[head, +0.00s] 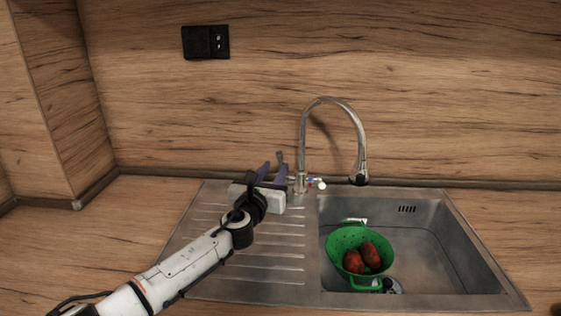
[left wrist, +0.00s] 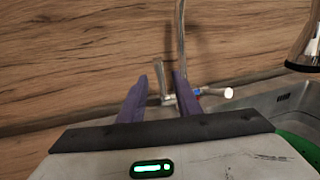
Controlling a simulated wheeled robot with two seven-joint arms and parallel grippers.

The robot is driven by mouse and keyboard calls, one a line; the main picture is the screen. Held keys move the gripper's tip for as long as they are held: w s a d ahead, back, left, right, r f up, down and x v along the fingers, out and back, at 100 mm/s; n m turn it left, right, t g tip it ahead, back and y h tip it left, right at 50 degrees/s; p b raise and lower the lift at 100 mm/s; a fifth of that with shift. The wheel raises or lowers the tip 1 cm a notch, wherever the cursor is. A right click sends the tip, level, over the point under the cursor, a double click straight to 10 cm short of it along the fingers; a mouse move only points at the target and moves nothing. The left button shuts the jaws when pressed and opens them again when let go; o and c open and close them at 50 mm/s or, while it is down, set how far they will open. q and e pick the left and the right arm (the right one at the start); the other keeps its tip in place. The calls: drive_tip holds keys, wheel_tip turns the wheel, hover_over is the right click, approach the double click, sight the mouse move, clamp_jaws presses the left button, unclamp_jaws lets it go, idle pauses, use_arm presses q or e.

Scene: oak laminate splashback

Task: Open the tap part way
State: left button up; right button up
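A chrome tap (head: 332,102) with a high curved spout stands behind the sink, its spout end over the basin. A short metal lever (left wrist: 161,82) rises at the tap's base. A white-ended knob (head: 317,184) with red and blue marks sticks out to the right of the base; it also shows in the left wrist view (left wrist: 227,92). My left gripper (head: 273,168) is at the tap base, its purple fingers pointing to the wall. In the left wrist view the fingers (left wrist: 161,77) are apart, with the lever showing between them. Whether either finger touches it cannot be told. My right gripper is out of view.
A green colander (head: 345,240) with red-brown potatoes (head: 362,258) stands in the steel sink basin (head: 425,245). The ribbed drainboard (head: 200,250) lies under my left arm. A black socket (head: 205,42) is on the wood wall. The counter at left is clear.

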sight(280, 161)
use_arm(q)
drive_tip(key=w+b, duration=0.1)
drive_tip(key=w, duration=0.1)
drive_tip(key=w+b, duration=0.2)
drive_tip(key=w+d+b, duration=0.1)
drive_tip(key=w+b, duration=0.1)
drive_tip(key=shift+f, duration=0.3)
drive_tip(key=shift+w+d+r+b, duration=0.1)
drive_tip(key=shift+w+b, duration=0.1)
drive_tip(key=shift+b, duration=0.4)
drive_tip(key=shift+w+r, duration=0.1)
drive_tip(key=c, duration=0.6)
clamp_jaws()
